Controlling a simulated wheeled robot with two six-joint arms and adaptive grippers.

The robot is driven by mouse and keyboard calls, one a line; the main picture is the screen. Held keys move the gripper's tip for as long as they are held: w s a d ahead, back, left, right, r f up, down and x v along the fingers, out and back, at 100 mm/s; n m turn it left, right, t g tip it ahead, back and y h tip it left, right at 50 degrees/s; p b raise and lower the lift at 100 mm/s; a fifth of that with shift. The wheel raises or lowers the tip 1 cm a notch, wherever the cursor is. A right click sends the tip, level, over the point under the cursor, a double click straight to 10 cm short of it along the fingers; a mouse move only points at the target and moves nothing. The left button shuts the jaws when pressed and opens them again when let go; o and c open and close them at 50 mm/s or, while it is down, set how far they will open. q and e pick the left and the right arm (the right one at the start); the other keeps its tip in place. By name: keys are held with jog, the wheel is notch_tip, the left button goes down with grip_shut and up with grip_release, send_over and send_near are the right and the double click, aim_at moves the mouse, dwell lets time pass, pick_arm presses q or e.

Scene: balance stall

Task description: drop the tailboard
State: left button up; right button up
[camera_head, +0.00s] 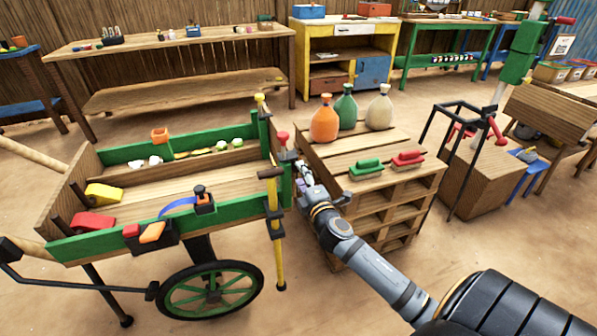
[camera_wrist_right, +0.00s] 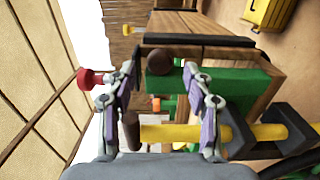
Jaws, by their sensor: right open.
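The cart (camera_head: 95,243) has green side boards and a plank floor. Its right end board, the tailboard (camera_head: 277,152), shows almost edge-on and upright, with a red knob (camera_head: 282,137) near its top. A yellow rod (camera_head: 277,235) with a brown cross handle (camera_head: 270,172) stands at the near right corner. My right gripper (camera_head: 304,180) is open just outside this end. In the wrist view its fingers (camera_wrist_right: 163,80) show against the cart's end, with the red knob (camera_wrist_right: 90,78) to the left and the yellow rod (camera_wrist_right: 185,132) across the lower part. Contact cannot be told. My left gripper is not in view.
A slatted crate stand (camera_head: 365,150) with bottles (camera_head: 346,108) and green and red brushes (camera_head: 407,160) stands close right of my gripper. A yellow block (camera_head: 103,193) and a red block (camera_head: 93,222) lie in the cart. The floor before the wheel is clear.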

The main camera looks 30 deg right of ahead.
aim_at(298, 171)
jog(key=x, duration=0.3)
grip_shut()
dwell(0.4)
